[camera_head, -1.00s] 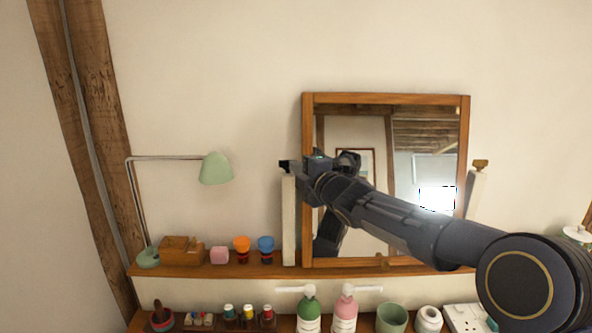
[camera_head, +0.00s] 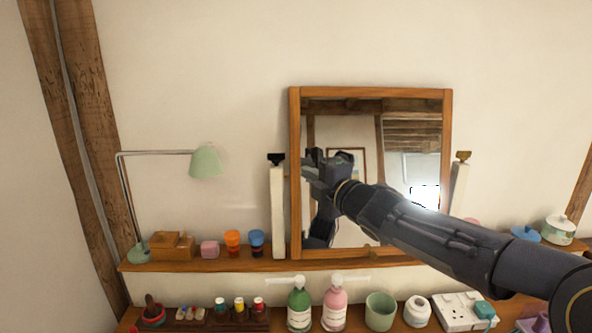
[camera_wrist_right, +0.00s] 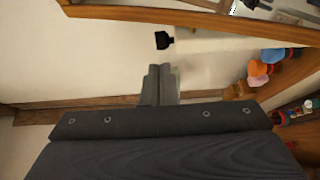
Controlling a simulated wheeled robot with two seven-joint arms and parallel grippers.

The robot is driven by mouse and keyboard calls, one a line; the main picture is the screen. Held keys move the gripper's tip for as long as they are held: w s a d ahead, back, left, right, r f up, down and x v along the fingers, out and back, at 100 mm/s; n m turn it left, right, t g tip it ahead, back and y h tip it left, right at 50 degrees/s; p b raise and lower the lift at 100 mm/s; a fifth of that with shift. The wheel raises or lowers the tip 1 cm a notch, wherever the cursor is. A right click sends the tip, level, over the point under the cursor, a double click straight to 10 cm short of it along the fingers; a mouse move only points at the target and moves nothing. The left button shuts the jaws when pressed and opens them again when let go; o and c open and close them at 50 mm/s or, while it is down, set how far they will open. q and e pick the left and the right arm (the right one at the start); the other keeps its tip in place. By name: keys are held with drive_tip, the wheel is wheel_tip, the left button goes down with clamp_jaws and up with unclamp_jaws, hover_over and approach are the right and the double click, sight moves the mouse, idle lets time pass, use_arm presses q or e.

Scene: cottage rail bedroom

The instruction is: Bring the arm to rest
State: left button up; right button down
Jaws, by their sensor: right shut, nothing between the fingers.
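My right arm reaches in from the lower right in the head view. Its gripper (camera_head: 318,166) is in front of the left part of the wood-framed mirror (camera_head: 295,190), raised above the shelf. The right gripper is shut and empty; its closed fingers (camera_wrist_right: 160,85) also show in the right wrist view. A white post with a black knob (camera_head: 277,160) stands just left of the gripper, and the knob shows apart from the fingers in the right wrist view (camera_wrist_right: 164,40). My left gripper is not in view.
A green lamp (camera_head: 205,162), a wooden box (camera_head: 165,245) and orange and blue cups stand on the upper shelf (camera_head: 200,264). Below are a green bottle (camera_head: 299,305), a pink bottle (camera_head: 334,305), a green cup (camera_head: 380,312) and a socket strip (camera_head: 457,312). The wall above is clear.

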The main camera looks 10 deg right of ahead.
drive_tip(key=s+d+f+m+g+h, duration=0.2)
drive_tip(key=s+d+f+m+h, duration=0.15)
drive_tip(key=s+m, duration=0.4)
drive_tip(key=s+d+f+m+g+h, duration=0.2)
drive_tip(key=s+d+f+m, duration=0.35)
drive_tip(key=s, duration=0.25)
drive_tip(key=s+a+f+m+g+y, duration=0.1)
drive_tip(key=s+a+f+m+g, duration=0.1)
drive_tip(key=s, duration=0.5)
drive_tip(key=s+a+f+m+g+y, duration=0.1)
drive_tip(key=s+a+f+m+g, duration=0.2)
drive_tip(key=s+f+m, duration=0.2)
drive_tip(key=s+a+f+m+g+y, duration=0.1)
drive_tip(key=s+a+f+m+g, duration=0.1)
drive_tip(key=s+f, duration=0.5)
drive_tip(key=s+a+m, duration=0.1)
drive_tip(key=s, duration=0.3)
drive_tip(key=shift+m, duration=0.4)
